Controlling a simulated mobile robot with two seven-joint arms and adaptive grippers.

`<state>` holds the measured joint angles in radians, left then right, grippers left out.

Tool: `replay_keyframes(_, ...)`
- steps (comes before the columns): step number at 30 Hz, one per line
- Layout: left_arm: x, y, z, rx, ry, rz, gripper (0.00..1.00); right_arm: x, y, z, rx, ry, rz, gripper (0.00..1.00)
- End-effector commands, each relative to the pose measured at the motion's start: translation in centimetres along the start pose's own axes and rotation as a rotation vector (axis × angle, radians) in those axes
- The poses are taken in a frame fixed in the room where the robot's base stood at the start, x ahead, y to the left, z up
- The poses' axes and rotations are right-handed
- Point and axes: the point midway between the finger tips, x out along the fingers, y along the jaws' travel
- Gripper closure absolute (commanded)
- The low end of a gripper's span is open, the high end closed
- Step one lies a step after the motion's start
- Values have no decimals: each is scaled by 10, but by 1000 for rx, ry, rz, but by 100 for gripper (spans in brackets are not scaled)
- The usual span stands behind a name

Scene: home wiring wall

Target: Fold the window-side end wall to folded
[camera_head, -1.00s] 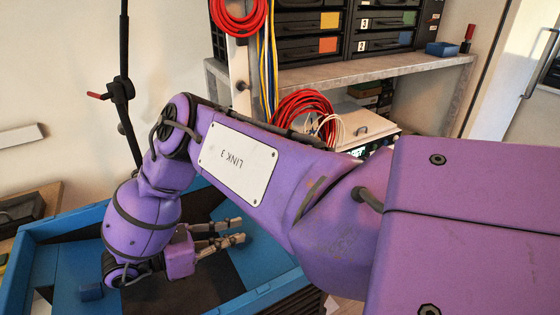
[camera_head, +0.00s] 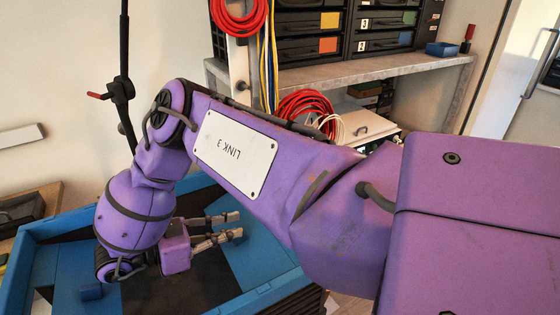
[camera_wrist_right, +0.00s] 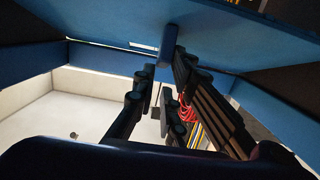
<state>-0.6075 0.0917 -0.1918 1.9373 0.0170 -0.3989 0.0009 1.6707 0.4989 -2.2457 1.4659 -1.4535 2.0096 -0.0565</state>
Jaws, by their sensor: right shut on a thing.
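The blue folding crate (camera_head: 40,262) stands at the lower left in the head view, with sloping blue panels inside a dark interior. A small blue tab (camera_head: 92,291) sits on its left panel. My right gripper (camera_head: 238,224) reaches into the crate, its fingers pointing right towards the right-hand blue panel (camera_head: 262,256). In the right wrist view, a blue tab (camera_wrist_right: 168,40) below a broad blue panel (camera_wrist_right: 240,22) lies between the fingertips, and the gripper is shut on it. I cannot tell which wall is the window-side one. My left gripper is not in view.
A grey shelf (camera_head: 375,68) with dark drawer bins (camera_head: 385,42) stands behind, with coiled red cable (camera_head: 305,103) below it. A black pole (camera_head: 124,60) rises behind the crate. A dark box (camera_head: 22,208) lies at the far left.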

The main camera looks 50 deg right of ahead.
Motion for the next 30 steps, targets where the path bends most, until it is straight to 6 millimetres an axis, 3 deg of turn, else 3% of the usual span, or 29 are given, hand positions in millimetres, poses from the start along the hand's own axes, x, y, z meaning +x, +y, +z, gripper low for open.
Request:
replay_keyframes(10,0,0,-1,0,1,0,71,-4,-1,-15,3,3,-1,100)
replay_keyframes(29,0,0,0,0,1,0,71,-5,1,-21,-4,1,3,100)
replay_keyframes(30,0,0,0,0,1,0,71,-5,1,-22,-4,1,3,92)
